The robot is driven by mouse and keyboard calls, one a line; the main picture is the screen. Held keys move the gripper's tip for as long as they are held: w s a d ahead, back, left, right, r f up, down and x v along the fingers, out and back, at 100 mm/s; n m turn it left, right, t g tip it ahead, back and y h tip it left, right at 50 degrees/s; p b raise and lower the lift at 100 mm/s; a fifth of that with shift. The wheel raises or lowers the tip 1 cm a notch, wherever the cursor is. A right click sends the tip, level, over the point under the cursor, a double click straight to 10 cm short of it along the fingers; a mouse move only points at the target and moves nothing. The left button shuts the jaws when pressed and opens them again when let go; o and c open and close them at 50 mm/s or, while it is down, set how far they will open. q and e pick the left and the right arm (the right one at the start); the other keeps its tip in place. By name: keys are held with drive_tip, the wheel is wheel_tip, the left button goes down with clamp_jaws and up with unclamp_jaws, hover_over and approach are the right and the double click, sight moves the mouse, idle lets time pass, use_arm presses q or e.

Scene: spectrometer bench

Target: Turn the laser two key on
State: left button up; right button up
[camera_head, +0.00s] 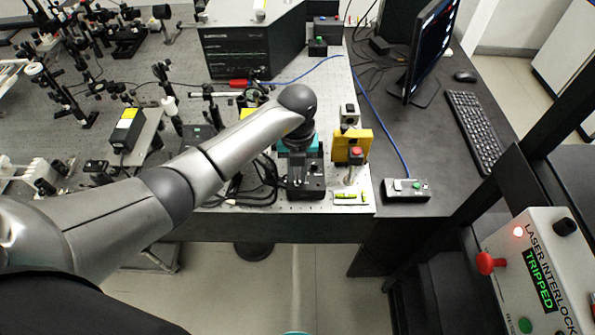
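My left arm reaches in from the left, and its gripper (300,182) points down at the front right part of the optical bench. It is over or in front of a small black box (315,192). The fingers are dark against the dark box, so I cannot tell whether they are open or touch it. I cannot make out a key marked laser two; a key on the black box could be hidden by the gripper. My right gripper is not in view.
A grey button box (406,190) lies on the black desk. The laser interlock box (540,270) at lower right reads TRIPPED, with a red light. Optics crowd the bench's left.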

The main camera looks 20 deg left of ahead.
use_arm(q)
clamp_jaws()
drive_tip(key=shift+m, duration=0.3)
drive_tip(key=m+b, duration=0.1)
drive_tip(key=m, duration=0.1)
drive_tip(key=shift+a+m, duration=0.1)
drive_tip(key=shift+m, duration=0.3)
drive_tip(key=m+b, duration=0.2)
drive_tip(key=m, duration=0.2)
drive_tip(key=shift+b, duration=0.3)
drive_tip(key=m+b, duration=0.3)
drive_tip(key=m, duration=0.3)
drive_tip(key=shift+w+f+b, duration=0.1)
drive_tip(key=shift+b, duration=0.2)
drive_tip(key=shift+m+b, duration=1.6)
drive_tip(key=shift+m, duration=0.6)
drive_tip(key=shift+r, duration=0.2)
